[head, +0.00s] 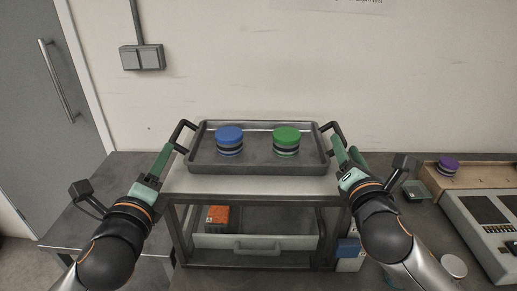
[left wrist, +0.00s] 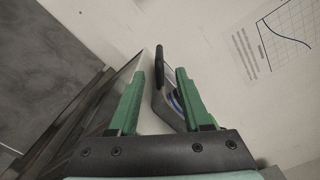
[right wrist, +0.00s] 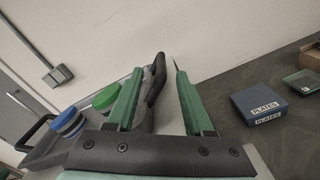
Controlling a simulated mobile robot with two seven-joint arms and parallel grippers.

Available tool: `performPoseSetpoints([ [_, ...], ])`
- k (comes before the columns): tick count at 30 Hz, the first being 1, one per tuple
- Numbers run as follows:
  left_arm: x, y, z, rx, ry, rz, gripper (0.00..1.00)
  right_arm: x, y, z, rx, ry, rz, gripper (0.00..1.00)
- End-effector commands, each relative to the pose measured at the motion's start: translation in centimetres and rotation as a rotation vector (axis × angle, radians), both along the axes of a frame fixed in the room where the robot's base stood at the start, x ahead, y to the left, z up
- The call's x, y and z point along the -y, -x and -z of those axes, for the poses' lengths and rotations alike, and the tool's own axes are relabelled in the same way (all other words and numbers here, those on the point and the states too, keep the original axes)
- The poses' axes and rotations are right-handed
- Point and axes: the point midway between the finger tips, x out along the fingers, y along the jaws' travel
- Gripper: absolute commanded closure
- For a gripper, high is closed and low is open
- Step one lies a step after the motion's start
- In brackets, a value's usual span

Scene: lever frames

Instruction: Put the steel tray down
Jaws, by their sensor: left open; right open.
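The steel tray (head: 258,166) rests on the top of a small shelf stand (head: 260,186) in the head view. It carries a blue-lidded stack (head: 229,141) on the left and a green-lidded stack (head: 286,142) on the right, both upright. The tray has a black handle at each end. My left gripper (head: 172,150) is open at the left handle, which shows between its fingers in the left wrist view (left wrist: 160,60). My right gripper (head: 345,150) is open at the right handle. In the right wrist view that handle (right wrist: 155,78) lies between the fingers, nearer the left one.
A drawer (head: 255,243) and an orange-topped box (head: 217,215) sit inside the stand below. On the right bench are a wooden box with a purple-lidded item (head: 447,165), a grey instrument (head: 490,225) and a green dish (head: 415,190). A blue box labelled PLATES (right wrist: 258,102) shows in the right wrist view.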

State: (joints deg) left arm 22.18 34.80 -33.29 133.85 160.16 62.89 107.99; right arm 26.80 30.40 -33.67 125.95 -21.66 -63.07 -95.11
Motion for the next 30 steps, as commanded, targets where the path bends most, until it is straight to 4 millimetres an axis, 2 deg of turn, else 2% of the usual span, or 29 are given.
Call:
performPoseSetpoints([
  [3,0.0,0.0,0.0,0.0,0.0,0.0,0.51,-0.1,1.9,0.0,-0.002,0.0,-0.001,0.48],
  [8,0.0,0.0,0.0,0.0,0.0,0.0,0.51,-0.1,3.3,0.0,-0.001,0.001,0.001,0.48],
  [23,0.0,0.1,0.1,-0.003,0.0,0.001,0.51,-0.1,3.7,0.1,-0.003,0.0,0.001,0.48],
  [27,0.0,1.8,0.2,-0.005,0.0,0.0,0.51,-0.2,5.4,0.3,-0.005,0.0,0.0,0.48],
  [30,-0.1,4.4,0.1,-0.003,0.0,0.001,0.51,-0.3,8.0,0.1,-0.003,0.0,0.001,0.48],
])
